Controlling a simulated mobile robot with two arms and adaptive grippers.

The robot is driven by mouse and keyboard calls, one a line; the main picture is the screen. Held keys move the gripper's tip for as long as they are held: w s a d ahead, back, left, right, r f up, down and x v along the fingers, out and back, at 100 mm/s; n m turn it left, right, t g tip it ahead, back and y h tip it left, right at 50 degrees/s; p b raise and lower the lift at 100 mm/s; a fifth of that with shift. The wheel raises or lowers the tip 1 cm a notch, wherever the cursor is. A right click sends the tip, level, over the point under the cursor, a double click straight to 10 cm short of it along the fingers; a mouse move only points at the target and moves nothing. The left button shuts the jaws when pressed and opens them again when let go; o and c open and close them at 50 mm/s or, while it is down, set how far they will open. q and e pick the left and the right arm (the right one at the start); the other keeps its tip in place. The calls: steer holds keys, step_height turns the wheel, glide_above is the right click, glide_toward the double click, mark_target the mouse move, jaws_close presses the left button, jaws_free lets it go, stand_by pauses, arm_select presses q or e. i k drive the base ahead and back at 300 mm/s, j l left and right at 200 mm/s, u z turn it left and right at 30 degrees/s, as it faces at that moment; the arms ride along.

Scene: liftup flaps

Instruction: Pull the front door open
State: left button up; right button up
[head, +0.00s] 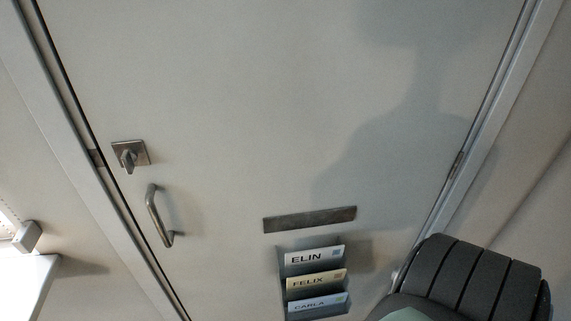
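The front door (260,110) is a plain pale panel that fills most of the head view, and it looks shut in its frame. A bar handle (158,215) of grey metal is fixed near its left edge. Above the handle is a square lock plate with a turn knob (129,156). A hinge (456,165) shows at the right edge. Neither of my grippers is in view, and nothing touches the handle.
The door has a metal mail slot (310,219) and a grey rack (283,278) with cards reading ELIN, FELIX and CARLA. A dark ribbed rounded part (470,280) fills the lower right corner. A white-topped piece (28,280) stands at the lower left. The space before the handle looks clear.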

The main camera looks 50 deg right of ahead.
mark_target(261, 132)
steer(key=j+z, duration=0.1)
steer(key=z, duration=1.6)
steer(key=i+j, duration=0.05)
